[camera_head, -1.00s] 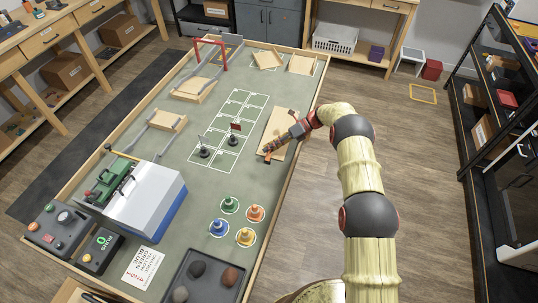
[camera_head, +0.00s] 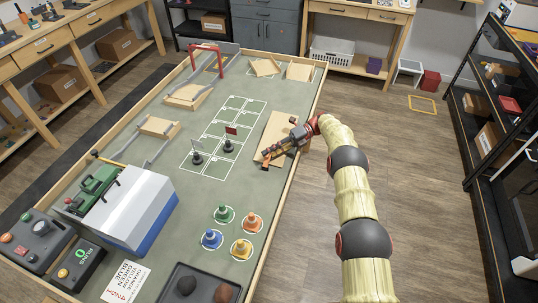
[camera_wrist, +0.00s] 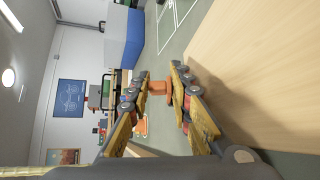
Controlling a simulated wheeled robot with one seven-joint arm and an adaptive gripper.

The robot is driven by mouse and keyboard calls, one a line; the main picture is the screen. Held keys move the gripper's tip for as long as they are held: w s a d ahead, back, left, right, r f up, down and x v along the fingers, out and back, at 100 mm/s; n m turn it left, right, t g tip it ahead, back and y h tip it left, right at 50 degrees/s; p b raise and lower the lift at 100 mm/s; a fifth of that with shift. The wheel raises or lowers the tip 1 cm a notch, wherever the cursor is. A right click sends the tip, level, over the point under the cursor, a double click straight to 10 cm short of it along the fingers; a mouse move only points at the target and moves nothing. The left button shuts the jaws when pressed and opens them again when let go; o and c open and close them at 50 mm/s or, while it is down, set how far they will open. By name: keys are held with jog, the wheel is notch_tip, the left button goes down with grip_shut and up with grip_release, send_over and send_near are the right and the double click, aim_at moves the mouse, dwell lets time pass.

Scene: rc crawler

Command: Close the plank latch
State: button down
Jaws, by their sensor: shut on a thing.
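The plank (camera_head: 271,130) is a pale wooden board at the right side of the green table, and it fills the right of the wrist view (camera_wrist: 265,70). An orange latch piece (camera_head: 266,164) is at the plank's near end. In the wrist view, the latch (camera_wrist: 158,87) sits between my fingertips. My gripper (camera_head: 270,155) reaches in from the right, low over the plank, and is shut on the latch. The fingers hide part of the latch, and I cannot tell how far it is turned.
Colored cones (camera_head: 241,249) stand on the table nearer to me. Two small flags (camera_head: 228,140) stand on the white grid left of the plank. A grey-and-blue box (camera_head: 135,205) is at the left. The table's raised wooden edge (camera_head: 276,215) runs close by the plank.

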jog(key=shift+a+r, duration=0.1)
jog(key=shift+r, duration=0.15)
jog(key=c, duration=1.8)
grip_release()
jog(key=shift+c, duration=0.2)
jog(key=shift+o, duration=0.6)
notch_tip(320, 180, up, 10)
jog(key=shift+f, duration=0.1)
